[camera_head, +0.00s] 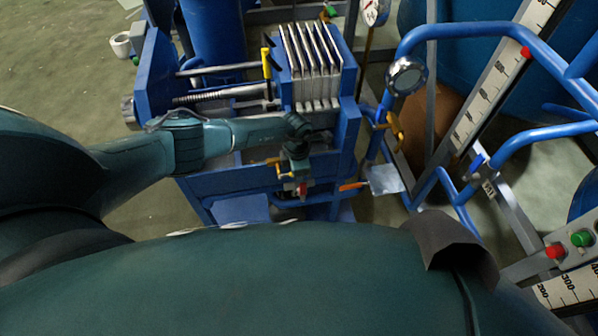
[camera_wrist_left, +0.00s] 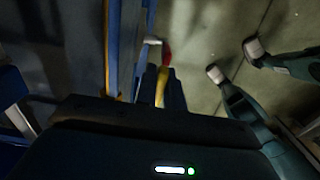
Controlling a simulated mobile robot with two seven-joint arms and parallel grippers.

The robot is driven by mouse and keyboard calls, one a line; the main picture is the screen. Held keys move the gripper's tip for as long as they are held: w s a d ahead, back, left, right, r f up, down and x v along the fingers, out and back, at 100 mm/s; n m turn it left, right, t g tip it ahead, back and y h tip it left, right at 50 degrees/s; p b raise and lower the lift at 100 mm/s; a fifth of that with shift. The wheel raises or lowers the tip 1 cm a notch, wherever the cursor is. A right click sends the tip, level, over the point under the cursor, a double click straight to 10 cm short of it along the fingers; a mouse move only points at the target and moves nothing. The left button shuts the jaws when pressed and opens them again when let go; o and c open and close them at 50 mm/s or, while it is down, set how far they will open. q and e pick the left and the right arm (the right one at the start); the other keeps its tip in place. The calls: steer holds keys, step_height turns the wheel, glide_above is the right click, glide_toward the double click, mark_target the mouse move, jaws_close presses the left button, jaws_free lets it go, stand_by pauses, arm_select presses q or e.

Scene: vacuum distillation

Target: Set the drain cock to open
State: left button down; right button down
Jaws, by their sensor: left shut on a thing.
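My left arm reaches in from the left to the front of the blue filter press. Its gripper (camera_head: 297,172) is low at the press's front side. In the left wrist view the gripper (camera_wrist_left: 163,98) is shut on a narrow yellow lever with a red part, which I take as the drain cock (camera_wrist_left: 160,88). In the head view a small red part (camera_head: 302,190) shows just below the gripper. The fingers hide most of the lever, and I cannot tell its exact angle. My right gripper does not show.
The filter press has a stack of pale plates (camera_head: 312,62) and a yellow-and-black handle (camera_head: 267,63). A red button (camera_head: 555,251) and a green button (camera_head: 581,239) are at lower right. Open floor (camera_head: 60,65) lies left.

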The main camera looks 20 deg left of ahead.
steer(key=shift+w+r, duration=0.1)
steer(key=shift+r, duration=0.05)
arm_select(q)
steer(key=c, duration=1.5)
jaws_free()
steer(key=shift+r, duration=0.4)
step_height(320, 180, up, 12)
steer(key=p, duration=0.3)
steer(key=shift+s+a+r, duration=0.15)
steer(key=shift+a, duration=0.05)
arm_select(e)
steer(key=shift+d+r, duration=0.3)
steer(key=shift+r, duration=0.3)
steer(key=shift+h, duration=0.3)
